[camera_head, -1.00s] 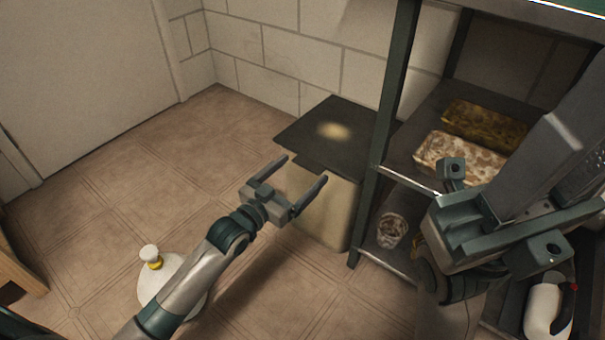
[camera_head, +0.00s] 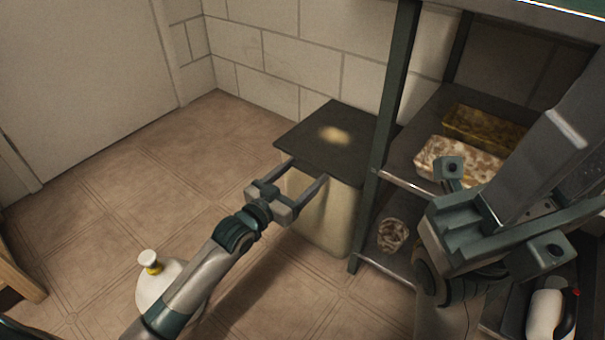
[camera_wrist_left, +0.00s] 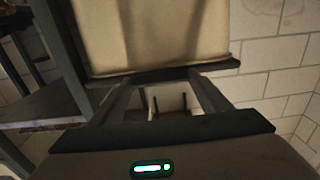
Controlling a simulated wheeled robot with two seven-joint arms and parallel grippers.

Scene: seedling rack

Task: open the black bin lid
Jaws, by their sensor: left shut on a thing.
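The black bin lid (camera_head: 310,135) lies flat and closed on the cream bin (camera_head: 325,225), with a pale patch of light on it. My left gripper (camera_head: 308,171) is at the lid's near edge, its two fingers pointing at the bin and shut on the lid's front edge. In the left wrist view the fingertips (camera_wrist_left: 163,84) meet the dark lid edge (camera_wrist_left: 160,74), with the cream bin wall (camera_wrist_left: 150,35) beyond it. The exact grip spot is partly hidden by the fingers. My right arm is large and close at the right; its fingers are not clear.
A dark green shelf rack (camera_head: 383,135) stands close to the bin's right side, with trays (camera_head: 452,160) and a speckled pot (camera_head: 393,235). The wall is behind the bin; floor on the left is free.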

